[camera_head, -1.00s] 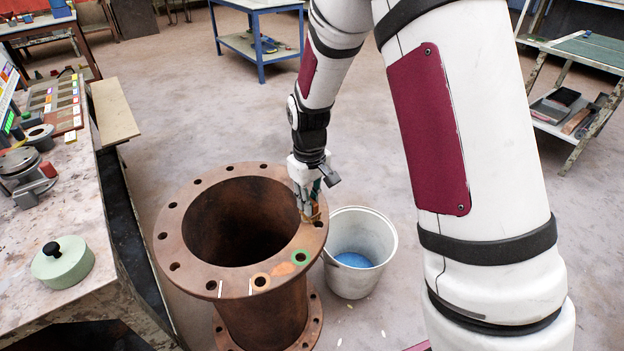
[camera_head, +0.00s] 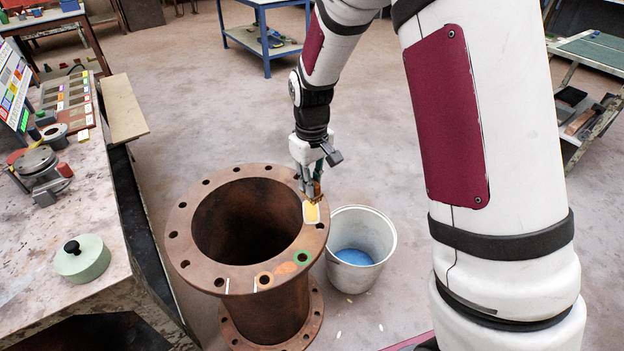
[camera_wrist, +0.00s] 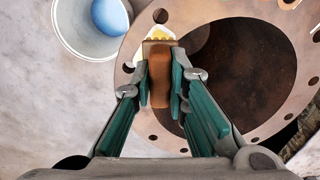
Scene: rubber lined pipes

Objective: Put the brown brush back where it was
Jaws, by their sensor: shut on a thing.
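My gripper (camera_head: 311,186) is shut on the brown brush (camera_wrist: 160,84), whose brown body shows between the green-lined fingers in the wrist view. In the head view the brush (camera_head: 317,188) is small and partly hidden by the fingers. The brush is over the right side of the rusty pipe's top flange (camera_head: 178,222). A yellow patch with a white edge (camera_head: 311,212) lies on the flange just below the brush tip; the patch also shows in the wrist view (camera_wrist: 158,33). I cannot tell whether the brush touches the flange.
A white bucket (camera_head: 384,232) with blue inside stands right of the pipe. A workbench (camera_head: 90,215) with a green lidded pot (camera_head: 82,260) stands at left.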

